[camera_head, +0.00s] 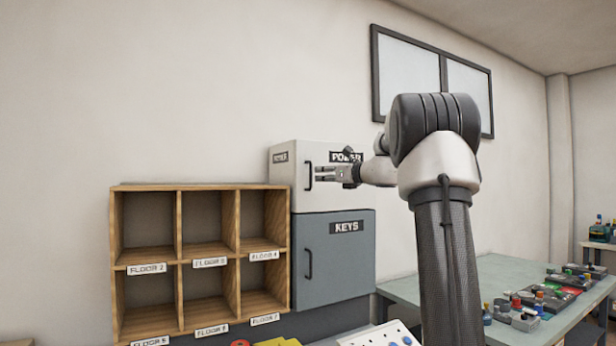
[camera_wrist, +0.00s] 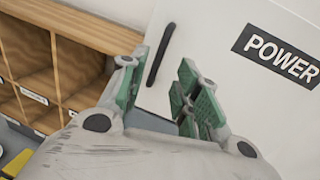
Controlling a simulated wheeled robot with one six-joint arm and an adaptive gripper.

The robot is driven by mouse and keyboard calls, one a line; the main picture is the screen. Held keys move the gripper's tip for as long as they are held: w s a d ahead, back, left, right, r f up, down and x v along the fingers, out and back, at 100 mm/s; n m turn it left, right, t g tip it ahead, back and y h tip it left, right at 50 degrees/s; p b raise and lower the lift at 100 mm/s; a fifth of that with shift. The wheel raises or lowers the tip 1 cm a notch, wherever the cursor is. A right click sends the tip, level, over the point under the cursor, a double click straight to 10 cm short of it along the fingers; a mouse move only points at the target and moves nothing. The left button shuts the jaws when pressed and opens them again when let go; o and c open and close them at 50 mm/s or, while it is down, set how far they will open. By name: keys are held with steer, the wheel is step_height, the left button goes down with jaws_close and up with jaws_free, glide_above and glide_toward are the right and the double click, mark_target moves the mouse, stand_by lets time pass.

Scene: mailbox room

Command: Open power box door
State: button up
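The white power box (camera_head: 315,200) is on the wall, with its door shut and a black "POWER" label. Its door also fills much of the wrist view (camera_wrist: 260,95). A black vertical handle (camera_head: 308,176) is near the door's left edge; it shows in the wrist view (camera_wrist: 160,54) beyond my fingers. My gripper (camera_head: 320,173) is in front of the door, just right of the handle in the head view. In the wrist view its green-padded fingers (camera_wrist: 158,88) are spread, with the handle seen between them but apart from them. Nothing is held.
A grey "KEYS" box (camera_head: 345,262) is directly below the power box. A wooden pigeonhole shelf (camera_head: 184,256) stands close on the left. A table (camera_head: 405,288) with several small coloured items is at the right.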

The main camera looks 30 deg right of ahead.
mark_target(311, 186)
steer(key=shift+m, duration=0.3)
steer(key=x, duration=0.7)
steer(key=shift+w+a, duration=0.15)
steer(key=shift+w, duration=0.25)
jaws_close()
